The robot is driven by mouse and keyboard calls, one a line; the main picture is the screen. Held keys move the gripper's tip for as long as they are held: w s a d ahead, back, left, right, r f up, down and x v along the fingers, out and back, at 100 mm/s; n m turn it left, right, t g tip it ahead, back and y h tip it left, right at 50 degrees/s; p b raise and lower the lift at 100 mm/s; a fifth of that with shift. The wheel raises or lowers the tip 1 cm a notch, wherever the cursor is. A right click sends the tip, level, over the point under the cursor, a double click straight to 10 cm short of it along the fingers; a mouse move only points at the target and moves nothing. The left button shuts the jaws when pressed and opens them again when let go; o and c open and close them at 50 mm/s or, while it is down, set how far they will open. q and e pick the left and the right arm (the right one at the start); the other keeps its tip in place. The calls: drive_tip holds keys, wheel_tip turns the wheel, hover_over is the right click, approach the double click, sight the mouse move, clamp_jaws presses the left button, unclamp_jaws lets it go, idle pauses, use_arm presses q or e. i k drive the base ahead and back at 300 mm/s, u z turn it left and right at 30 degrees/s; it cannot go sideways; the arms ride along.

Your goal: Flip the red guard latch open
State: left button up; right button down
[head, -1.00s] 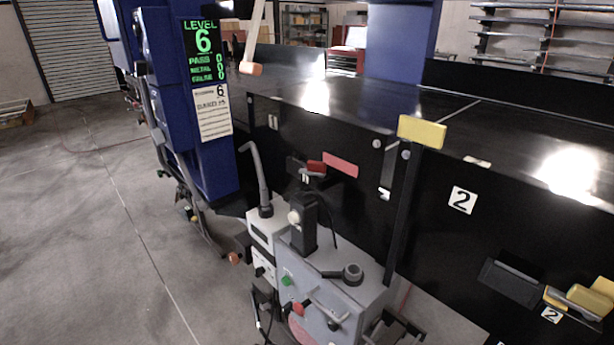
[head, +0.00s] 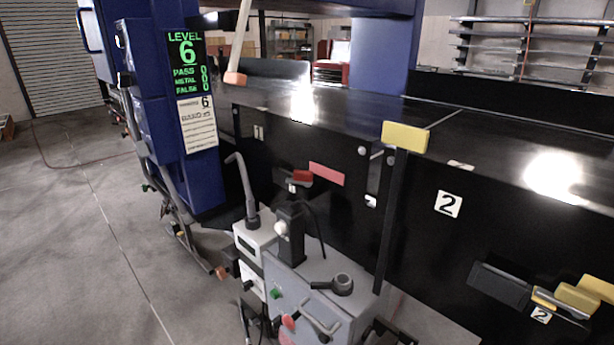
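The red guard latch (head: 302,177) is a small red piece on a dark bracket, on the black side panel of the conveyor. Neither of my grippers can be made out in the head view.
A grey control box (head: 318,297) with a dark post (head: 291,235) and knobs stands below the latch. A yellow-topped black post (head: 405,137) rises to the right. A yellow latch (head: 577,298) sits far right. The blue detector column (head: 205,180) stands left; open floor (head: 75,240) lies beyond.

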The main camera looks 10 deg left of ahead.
sight(304, 178)
drive_tip(key=z, duration=2.15)
drive_tip(key=k, duration=0.8)
drive_tip(key=u, duration=1.4)
